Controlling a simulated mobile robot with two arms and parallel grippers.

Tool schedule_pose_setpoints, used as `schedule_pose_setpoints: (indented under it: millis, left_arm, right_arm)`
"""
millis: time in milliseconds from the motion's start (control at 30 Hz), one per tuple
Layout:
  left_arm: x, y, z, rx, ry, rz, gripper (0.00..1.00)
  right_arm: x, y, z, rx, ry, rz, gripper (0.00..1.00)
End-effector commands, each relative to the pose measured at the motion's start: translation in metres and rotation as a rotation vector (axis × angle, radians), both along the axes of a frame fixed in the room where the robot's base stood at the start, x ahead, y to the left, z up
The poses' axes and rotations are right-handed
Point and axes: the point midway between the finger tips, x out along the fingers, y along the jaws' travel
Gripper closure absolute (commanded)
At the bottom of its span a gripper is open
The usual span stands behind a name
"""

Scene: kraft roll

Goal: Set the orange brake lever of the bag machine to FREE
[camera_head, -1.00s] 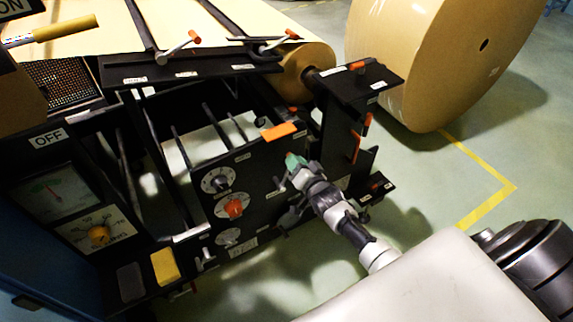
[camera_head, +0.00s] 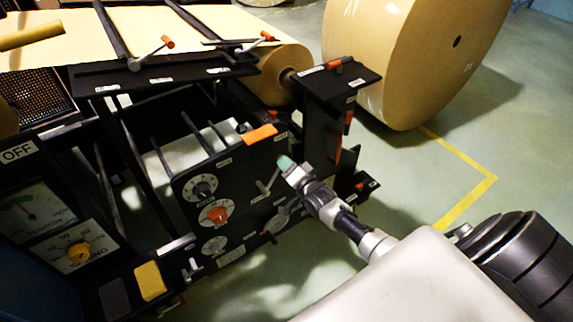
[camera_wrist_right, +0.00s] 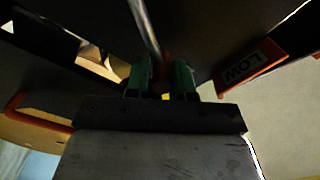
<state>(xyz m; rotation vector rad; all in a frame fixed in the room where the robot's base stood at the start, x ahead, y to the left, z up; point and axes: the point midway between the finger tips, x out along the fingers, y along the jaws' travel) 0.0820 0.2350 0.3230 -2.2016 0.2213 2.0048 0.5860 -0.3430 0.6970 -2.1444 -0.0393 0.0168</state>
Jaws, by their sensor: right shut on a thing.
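The bag machine's black front panel (camera_head: 240,170) faces my right arm. My right gripper (camera_head: 285,163) is at the panel's right side, below an orange block on its top edge. In the right wrist view, its green fingers (camera_wrist_right: 160,80) are shut around a metal rod (camera_wrist_right: 145,30) with an orange-red part (camera_wrist_right: 162,86) between them. The rod looks like a lever, but its far end and any FREE marking are hidden or too dark to read. Two other orange-tipped levers, a left one (camera_head: 150,53) and a right one (camera_head: 254,43), stand on the machine's top plate.
An orange LOW label (camera_wrist_right: 250,62) is beside the fingers in the wrist view. A large kraft roll (camera_head: 410,60) stands behind on the right. Floor with a yellow line (camera_head: 468,205) is open at right.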

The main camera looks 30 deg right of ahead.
Motion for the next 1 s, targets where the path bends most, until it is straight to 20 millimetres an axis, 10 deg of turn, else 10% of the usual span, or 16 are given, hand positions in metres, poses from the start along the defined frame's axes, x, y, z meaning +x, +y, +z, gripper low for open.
schedule_pose_setpoints:
  millis: [67,100,233,567,1000]
  left_arm:
    - [0.000,0.000,0.000,0.000,0.000,0.000,0.57]
    - [0.000,0.000,0.000,0.000,0.000,0.000,0.57]
    - [0.000,0.000,0.000,0.000,0.000,0.000,0.57]
    - [-0.001,0.000,0.001,0.000,0.001,0.000,0.57]
    - [-0.001,0.000,0.010,0.000,0.002,0.000,0.57]
  right_arm:
    - [-0.002,0.003,-0.005,0.008,0.011,0.002,1.00]
    - [-0.002,0.003,-0.005,0.008,0.011,0.002,0.70]
    - [-0.001,0.002,-0.004,0.005,0.008,0.002,0.52]
    - [-0.005,0.000,-0.002,0.001,0.005,0.000,0.52]
    - [-0.083,-0.002,-0.003,0.003,0.009,0.001,0.52]
